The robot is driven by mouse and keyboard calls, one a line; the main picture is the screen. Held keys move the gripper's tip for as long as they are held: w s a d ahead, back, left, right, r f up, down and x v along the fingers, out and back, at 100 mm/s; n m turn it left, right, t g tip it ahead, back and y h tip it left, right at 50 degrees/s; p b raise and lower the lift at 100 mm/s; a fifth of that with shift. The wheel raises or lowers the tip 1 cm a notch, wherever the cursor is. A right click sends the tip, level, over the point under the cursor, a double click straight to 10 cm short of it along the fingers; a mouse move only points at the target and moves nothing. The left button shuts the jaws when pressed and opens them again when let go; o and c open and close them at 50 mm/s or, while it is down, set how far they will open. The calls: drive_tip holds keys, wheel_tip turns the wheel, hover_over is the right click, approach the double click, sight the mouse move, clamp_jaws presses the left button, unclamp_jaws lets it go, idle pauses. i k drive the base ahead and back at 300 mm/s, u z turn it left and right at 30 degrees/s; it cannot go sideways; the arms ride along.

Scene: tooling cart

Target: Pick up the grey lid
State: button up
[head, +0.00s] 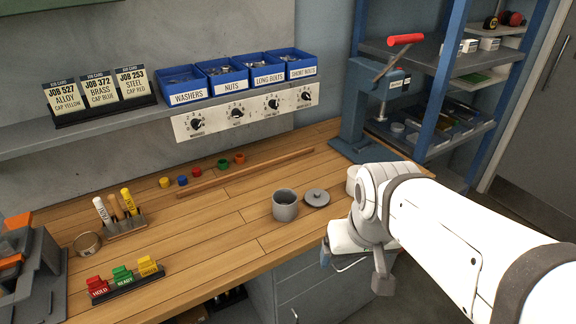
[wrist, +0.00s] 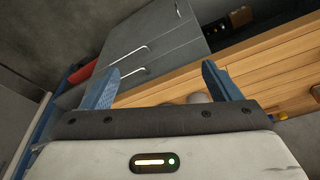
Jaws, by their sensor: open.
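The grey lid (head: 316,197) lies flat on the wooden bench top, with a small knob on top. A grey open pot (head: 285,205) stands upright just left of it. My gripper (wrist: 160,82) is open, with its two blue fingers spread apart and nothing held between them. In the head view my gripper (head: 326,258) is mostly hidden behind my wrist, at the bench's front edge, nearer the camera than the lid. In the wrist view a small rounded grey shape (wrist: 197,98) shows beyond the fingers; I cannot tell which object it is.
A wooden strip (head: 245,174) and several small coloured caps (head: 196,172) lie behind the pot. A marker holder (head: 124,222) and a coloured tag rack (head: 126,283) sit at left. The bench between is clear.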

sight(316, 197)
drive_tip(key=u, duration=2)
drive_tip(key=k, duration=0.55)
drive_tip(key=z, duration=1.25)
drive_tip(key=i, duration=0.5)
drive_tip(key=u, duration=0.05)
